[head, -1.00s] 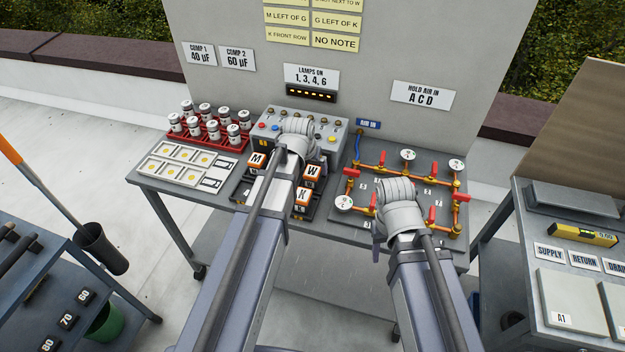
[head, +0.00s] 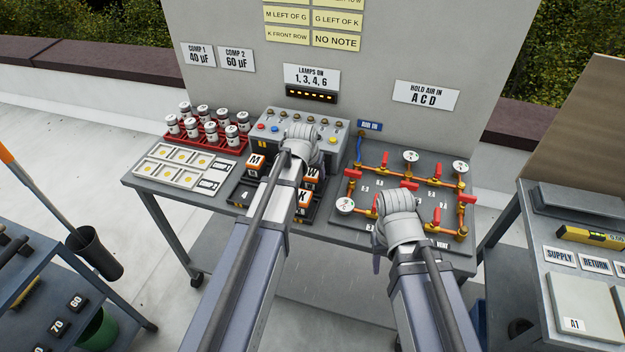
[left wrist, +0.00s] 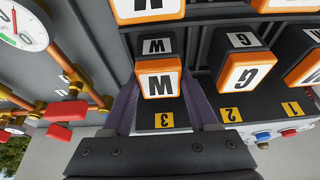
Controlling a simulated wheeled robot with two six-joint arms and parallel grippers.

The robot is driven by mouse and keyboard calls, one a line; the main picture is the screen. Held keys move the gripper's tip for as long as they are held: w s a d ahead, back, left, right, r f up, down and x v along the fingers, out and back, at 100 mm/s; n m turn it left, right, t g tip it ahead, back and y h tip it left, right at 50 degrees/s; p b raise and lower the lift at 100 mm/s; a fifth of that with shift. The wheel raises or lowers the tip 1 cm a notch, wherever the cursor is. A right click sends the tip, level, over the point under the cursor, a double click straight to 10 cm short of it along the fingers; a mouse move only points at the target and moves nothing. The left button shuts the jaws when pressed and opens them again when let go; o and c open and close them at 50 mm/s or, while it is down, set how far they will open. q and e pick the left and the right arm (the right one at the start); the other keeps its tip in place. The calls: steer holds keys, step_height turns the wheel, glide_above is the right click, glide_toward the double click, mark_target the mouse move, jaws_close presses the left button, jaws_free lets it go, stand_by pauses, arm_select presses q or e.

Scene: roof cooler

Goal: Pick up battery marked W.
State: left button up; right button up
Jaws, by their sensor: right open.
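The W battery (head: 313,173) is an orange-framed block in the right column of the battery rack, partly covered by my left arm in the head view. In the left wrist view the W battery (left wrist: 160,84) appears upside down, by slot number 3. My left gripper (left wrist: 160,100) has one purple finger on each side of it; whether they touch it I cannot tell. Its fingers are hidden in the head view. A G battery (left wrist: 243,74) stands beside it. The M battery (head: 255,161) and K battery (head: 305,200) also show. My right gripper (head: 377,262) is open, mostly hidden, by the pipe board.
The pipe board (head: 350,232) with gauges and red valves stands right of the rack. A lamp box (head: 270,127) is behind the rack. A red rack of capacitors (head: 190,139) and a pale tray (head: 145,170) lie at left. Side tables stand at both edges.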

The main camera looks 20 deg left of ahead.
mark_target(312, 172)
arm_select(q)
jaws_close()
stand_by(0.5)
step_height(312, 172, up, 10)
steer(key=p, duration=1)
